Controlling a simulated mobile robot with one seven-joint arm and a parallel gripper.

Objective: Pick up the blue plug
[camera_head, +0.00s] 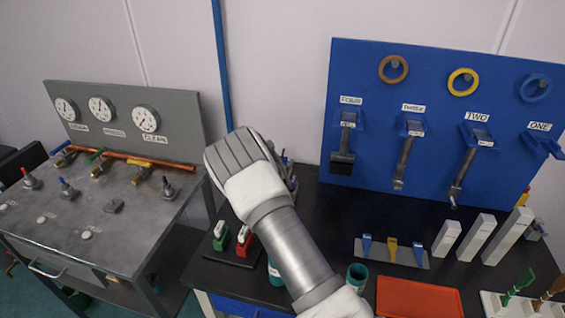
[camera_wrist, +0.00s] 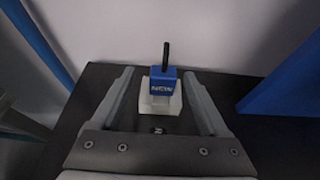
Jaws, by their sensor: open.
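The blue plug (camera_wrist: 163,86) stands upright on a white block (camera_wrist: 160,106) in the wrist view, with a dark pin or cord rising from its top and a small label on its front. My gripper (camera_wrist: 158,76) is open, with one grey finger on each side of the plug and a visible gap to each. Nothing is held. In the head view my arm and wrist cover this spot, so the fingers and the plug cannot be made out there.
A black table (camera_head: 334,215) carries a green and a red plug-like piece (camera_head: 243,242) left of my arm, a teal cup (camera_head: 357,276) and a red tray (camera_head: 418,298) to the right. A blue tool board (camera_head: 432,150) stands behind. A grey gauge bench (camera_head: 100,215) is at left.

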